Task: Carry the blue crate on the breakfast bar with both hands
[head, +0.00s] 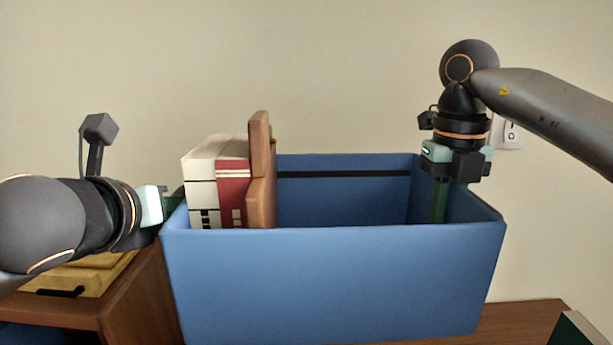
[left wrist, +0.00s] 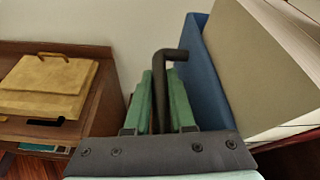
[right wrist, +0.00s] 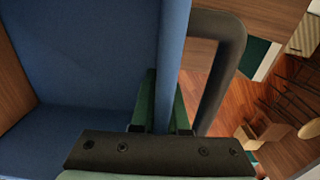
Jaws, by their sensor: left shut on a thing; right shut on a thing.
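The blue crate (head: 330,285) fills the middle of the head view, open at the top and upright. It holds white and red books (head: 205,190) and a brown wooden piece (head: 262,170) at its left end. My left gripper (head: 166,207) is at the crate's left end. In the left wrist view its green fingers (left wrist: 160,100) are shut with the crate's black handle (left wrist: 172,54) between them. My right gripper (head: 440,200) points down at the right end. In the right wrist view its fingers (right wrist: 162,108) are shut on the crate's right wall. The crate's underside is hidden.
A wooden cabinet (head: 140,300) at left bears a yellow box (head: 85,275). A wooden surface (head: 520,315) shows below the crate at right, with a dark green item (head: 580,330) at the corner. A plain wall stands behind, with a switch plate (head: 510,137).

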